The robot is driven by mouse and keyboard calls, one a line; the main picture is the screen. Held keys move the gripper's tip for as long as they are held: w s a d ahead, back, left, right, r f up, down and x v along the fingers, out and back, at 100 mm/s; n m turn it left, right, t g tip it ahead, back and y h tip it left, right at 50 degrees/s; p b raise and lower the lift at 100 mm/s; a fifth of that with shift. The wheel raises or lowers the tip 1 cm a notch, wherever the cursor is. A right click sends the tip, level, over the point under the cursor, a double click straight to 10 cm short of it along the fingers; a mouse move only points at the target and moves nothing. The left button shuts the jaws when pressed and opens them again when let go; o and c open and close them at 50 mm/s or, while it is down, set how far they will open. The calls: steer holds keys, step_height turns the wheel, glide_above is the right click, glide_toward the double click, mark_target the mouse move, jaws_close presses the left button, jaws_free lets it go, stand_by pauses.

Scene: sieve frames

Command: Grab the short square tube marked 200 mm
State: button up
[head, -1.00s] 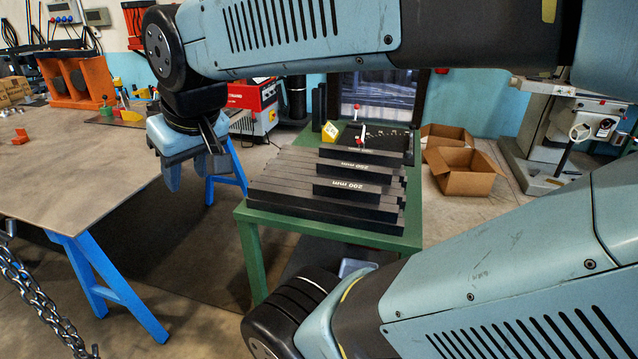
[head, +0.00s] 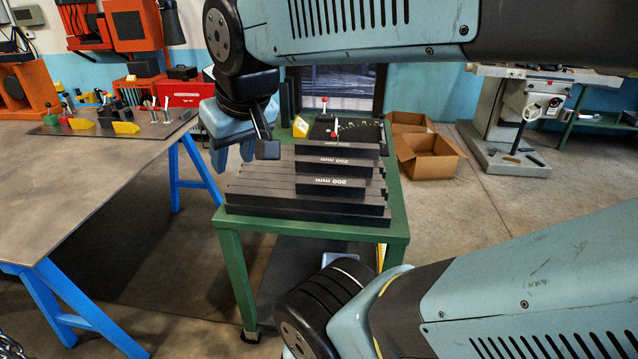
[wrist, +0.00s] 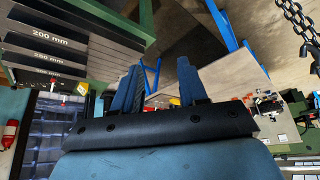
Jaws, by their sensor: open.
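The short black square tube marked 200 mm (head: 346,187) lies on longer black tubes (head: 300,209) on a green table (head: 395,229). It is the frontmost of the short tubes, with its white label facing me. In the wrist view the 200 mm tube (wrist: 75,46) shows at the upper left, left of the fingers. My gripper (head: 234,156) is open, with its fingers pointing down. In the head view it appears left of the short tubes, apart from the 200 mm tube. It also shows in the wrist view (wrist: 160,72) with nothing between the fingers.
Another short tube marked 250 mm (head: 334,168) lies behind, with a further one behind it. A yellow block (head: 300,127) and a red-knobbed lever stand at the table's back. A workbench (head: 80,160) on blue trestles is at left. Cardboard boxes (head: 430,160) stand at right.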

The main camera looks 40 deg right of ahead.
steer(key=shift+d, duration=0.2)
steer(key=o, duration=0.3)
steer(key=shift+w+d, duration=0.1)
steer(key=shift+w, duration=0.05)
steer(key=o, duration=0.4)
steer(key=w+d+f+m+g, duration=0.1)
steer(key=w, duration=0.1)
steer(key=w+d+f+m+g, duration=0.1)
steer(key=d+m, duration=0.1)
steer(key=w+d+f+m+g, duration=0.1)
steer(key=w+d+f+m, duration=0.1)
steer(key=shift+w+d+f, duration=0.1)
steer(key=shift+w, duration=0.25)
steer(key=m+g+h, duration=1)
steer(key=m, duration=1.1)
glide_toward(327, 181)
steer(key=shift+y, duration=0.3)
steer(key=x, duration=0.9)
steer(key=shift+s+d, duration=0.15)
steer(key=shift+d, duration=0.2)
